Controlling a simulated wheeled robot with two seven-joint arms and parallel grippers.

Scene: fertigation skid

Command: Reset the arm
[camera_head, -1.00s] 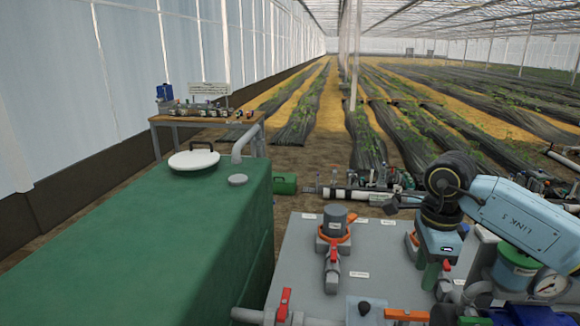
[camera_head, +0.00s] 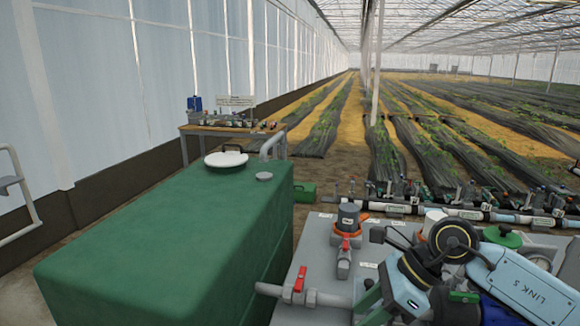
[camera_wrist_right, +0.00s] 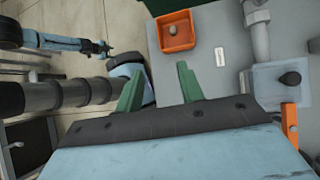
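My right arm (camera_head: 515,285) comes in from the right of the head view, over the grey skid panel. In the right wrist view my right gripper (camera_wrist_right: 158,88) shows its two green fingers spread apart with nothing between them. It is above the edge of the grey skid panel (camera_wrist_right: 213,75). In the head view the arm's wrist hides part of the panel. My left gripper is not in the head view.
A large green tank (camera_head: 165,240) with a white lid (camera_head: 226,159) stands at left. Red-handled valves (camera_head: 300,279) and a dark-topped fitting (camera_head: 348,217) rise from the panel. A table (camera_head: 232,130) with small parts stands behind the tank. Pipework (camera_head: 470,212) runs behind the skid.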

